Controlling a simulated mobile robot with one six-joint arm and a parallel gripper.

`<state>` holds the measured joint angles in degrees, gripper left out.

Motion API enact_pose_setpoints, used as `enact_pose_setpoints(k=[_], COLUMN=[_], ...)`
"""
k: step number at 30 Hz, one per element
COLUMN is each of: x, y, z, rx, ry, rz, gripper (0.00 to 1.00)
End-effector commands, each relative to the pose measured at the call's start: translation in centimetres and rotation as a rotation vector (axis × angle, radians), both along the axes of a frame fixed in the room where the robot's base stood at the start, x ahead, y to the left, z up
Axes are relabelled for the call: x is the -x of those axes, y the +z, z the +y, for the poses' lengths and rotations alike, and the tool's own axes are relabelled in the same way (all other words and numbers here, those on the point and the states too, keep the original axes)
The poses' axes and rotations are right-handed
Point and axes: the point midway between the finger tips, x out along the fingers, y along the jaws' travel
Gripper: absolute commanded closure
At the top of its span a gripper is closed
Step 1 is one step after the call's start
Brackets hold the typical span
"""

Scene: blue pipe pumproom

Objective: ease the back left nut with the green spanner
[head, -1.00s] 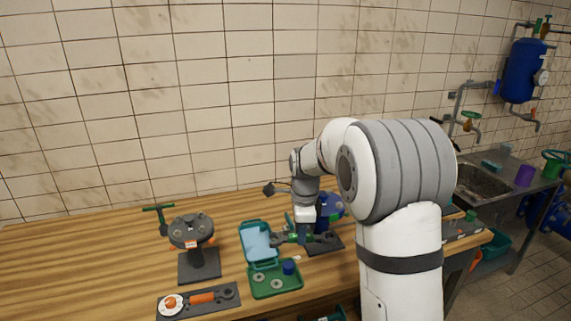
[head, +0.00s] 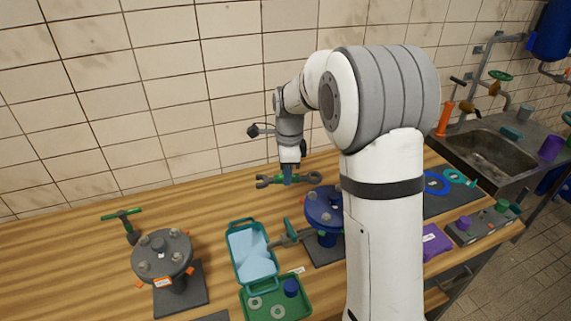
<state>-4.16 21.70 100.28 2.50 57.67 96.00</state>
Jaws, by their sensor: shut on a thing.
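My gripper (head: 289,181) is shut on the green spanner (head: 268,182) and holds it roughly level above the back of the bench. The spanner's two ends stick out left and right of the fingers. A blue round flange (head: 320,209) on a dark base stands below and to the right, partly hidden by my arm. Small nuts show on its top, too small to tell apart. A grey round flange (head: 162,256) with several nuts on top stands at the left, well away from my gripper. The frames do not show which flange bears the back left nut.
A green-handled fitting (head: 291,233) sits beside the blue flange. A green T-handle (head: 122,214) stands behind the grey flange. The far left bench (head: 60,255) is clear. A sink (head: 485,150) is at right.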

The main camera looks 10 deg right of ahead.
Motion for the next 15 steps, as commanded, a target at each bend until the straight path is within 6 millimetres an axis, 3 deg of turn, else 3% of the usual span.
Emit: enact_pose_setpoints(k=[15], x=[0.0], y=[-2.9], z=[-0.1], rx=[0.0], ry=[-0.001], rz=[0.0], gripper=[1.0])
